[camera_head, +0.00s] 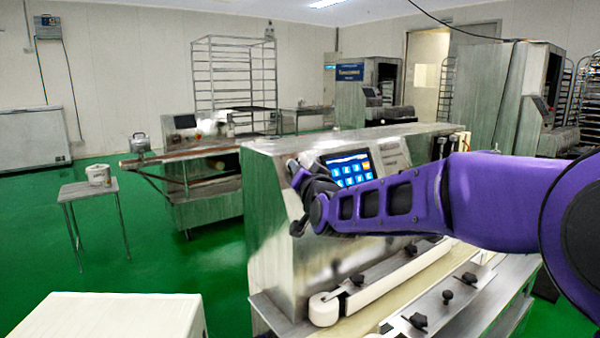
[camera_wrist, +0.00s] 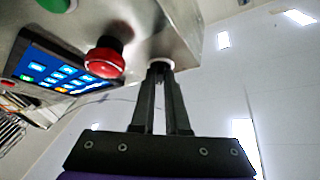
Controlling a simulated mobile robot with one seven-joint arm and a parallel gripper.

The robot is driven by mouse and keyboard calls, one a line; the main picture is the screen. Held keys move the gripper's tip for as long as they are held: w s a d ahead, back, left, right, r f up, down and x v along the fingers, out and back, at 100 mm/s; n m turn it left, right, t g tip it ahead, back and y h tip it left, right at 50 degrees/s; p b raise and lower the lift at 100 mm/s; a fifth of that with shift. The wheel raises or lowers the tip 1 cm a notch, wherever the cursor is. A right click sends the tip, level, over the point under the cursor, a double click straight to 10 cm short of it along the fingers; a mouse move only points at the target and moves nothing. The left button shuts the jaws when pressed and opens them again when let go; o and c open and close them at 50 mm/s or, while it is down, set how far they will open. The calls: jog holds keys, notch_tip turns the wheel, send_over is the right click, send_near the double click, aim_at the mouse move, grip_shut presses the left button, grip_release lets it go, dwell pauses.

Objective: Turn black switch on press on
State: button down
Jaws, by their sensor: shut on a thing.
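The press is a steel machine (camera_head: 275,215) with a lit blue touch screen (camera_head: 350,170) on its sloped panel. My gripper (camera_head: 298,170) is at the left end of this panel, in front of the steel. In the wrist view my gripper's two dark fingers (camera_wrist: 161,70) come together at the panel's edge. They are shut on the small black switch (camera_wrist: 160,65), which is mostly hidden between the fingertips. Its turned position cannot be seen. A red mushroom button (camera_wrist: 105,60) stands just left of the fingers, apart from them.
A green button (camera_wrist: 55,4) and the touch screen (camera_wrist: 62,72) lie farther left on the panel. Below the panel, the press has a long bed with black knobs (camera_head: 357,279). A white box (camera_head: 110,318) stands at front left. Green floor (camera_head: 170,260) is open to the left.

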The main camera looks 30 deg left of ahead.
jog(key=shift+a+m+h, duration=0.1)
jog(key=shift+m+h, duration=0.4)
jog(key=shift+m, duration=0.6)
jog(key=c, duration=0.9)
grip_release()
jog(key=shift+s, duration=0.1)
